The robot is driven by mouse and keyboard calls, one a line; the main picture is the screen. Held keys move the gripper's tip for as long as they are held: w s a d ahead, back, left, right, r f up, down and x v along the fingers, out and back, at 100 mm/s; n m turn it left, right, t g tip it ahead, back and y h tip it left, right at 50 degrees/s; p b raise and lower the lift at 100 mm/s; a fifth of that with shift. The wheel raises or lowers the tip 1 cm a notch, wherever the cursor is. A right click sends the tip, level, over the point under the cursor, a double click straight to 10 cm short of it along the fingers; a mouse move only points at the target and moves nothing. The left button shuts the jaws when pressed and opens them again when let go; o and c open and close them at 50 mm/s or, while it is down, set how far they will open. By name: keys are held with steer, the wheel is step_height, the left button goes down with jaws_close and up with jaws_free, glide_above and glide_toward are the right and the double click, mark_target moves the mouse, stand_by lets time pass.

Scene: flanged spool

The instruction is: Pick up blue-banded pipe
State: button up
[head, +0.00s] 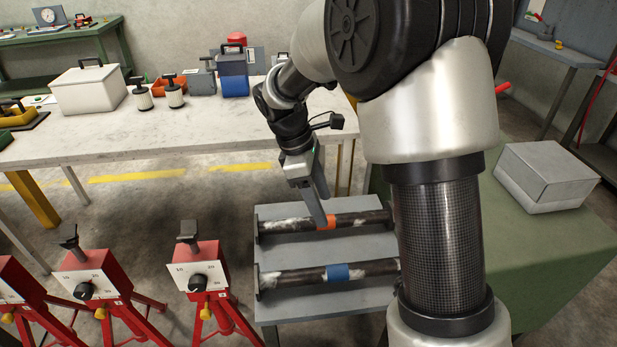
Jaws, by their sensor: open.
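The blue-banded pipe (299,275) lies across the grey stand (340,308), nearer to me, with a flange at its left end. Its blue band (338,272) is in plain view; its right end is hidden behind my arm. An orange-banded pipe (285,227) lies parallel to it, farther back on the same stand. My gripper (324,222) points down with its fingers beside the orange band, overlapping that pipe in the picture. It is open. I cannot tell whether a finger touches the orange-banded pipe. The gripper is apart from the blue-banded pipe.
Red stands (200,285) with dials are at the lower left, close to the grey stand. A long pale table (130,140) with boxes and spools runs behind. A green table (535,255) with a grey box (548,178) is at the right.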

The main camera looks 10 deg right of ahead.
mark_target(334, 267)
steer(key=d+f+n+b, duration=0.1)
steer(key=f, duration=0.6)
steer(key=d+f+n+b, duration=0.1)
steer(key=f+b, duration=0.1)
steer(key=f, duration=0.5)
steer(key=d+f+n+g+h+b, duration=0.1)
steer(key=f, duration=0.6)
steer(key=shift+w+d, duration=0.15)
steer(key=shift+d, duration=0.05)
steer(key=shift+a+b+x, duration=0.2)
steer(key=shift+b+x, duration=0.4)
steer(key=shift+x, duration=0.9)
steer(key=shift+a+b+x, duration=0.2)
steer(key=shift+b+x, duration=0.35)
steer(key=shift+x, duration=1)
steer(key=shift+c, duration=0.3)
jaws_close()
